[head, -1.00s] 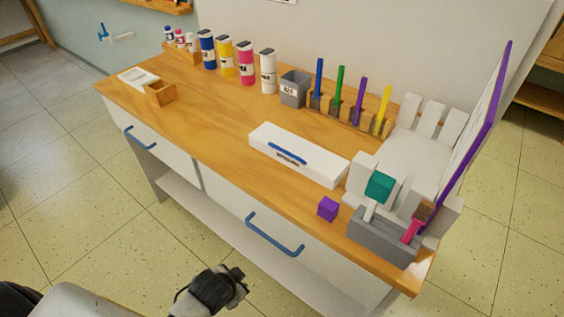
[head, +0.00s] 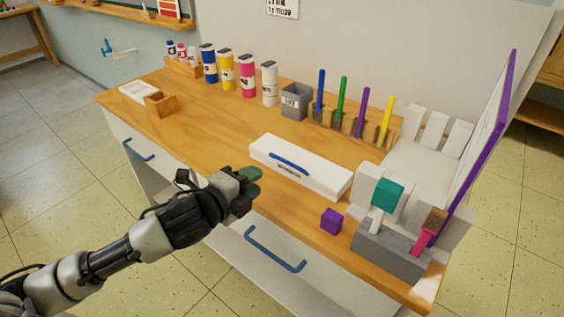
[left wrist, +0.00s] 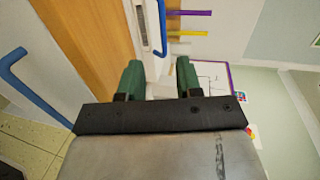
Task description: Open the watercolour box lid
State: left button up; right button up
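The watercolour box (head: 326,181) is a long white box lying on the wooden table, with its lid down. A blue handle (head: 289,161) shows on it. Part of the box also shows at the top of the left wrist view (left wrist: 143,22). My left gripper (head: 256,182) is just left of and in front of the box, near the table's front edge, not touching the handle. In the left wrist view its two green fingers (left wrist: 159,80) stand apart with nothing between them. My right gripper is not in view.
A purple cube (head: 331,221) and a grey holder (head: 388,252) with tools sit right of the box. Paint bottles (head: 247,77), a grey cup (head: 295,101) and coloured sticks stand behind it. The table (head: 195,120) is clear left of the box. A blue drawer handle (head: 275,250) juts out below.

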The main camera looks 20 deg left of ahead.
pick_arm(q)
send_near(296, 159)
jog(key=w, duration=0.2)
jog(key=w+d, duration=0.1)
jog(key=w, duration=0.1)
jog(key=shift+d+r, duration=0.1)
jog(key=shift+r, duration=0.2)
jog(key=shift+c, duration=0.3)
grip_shut()
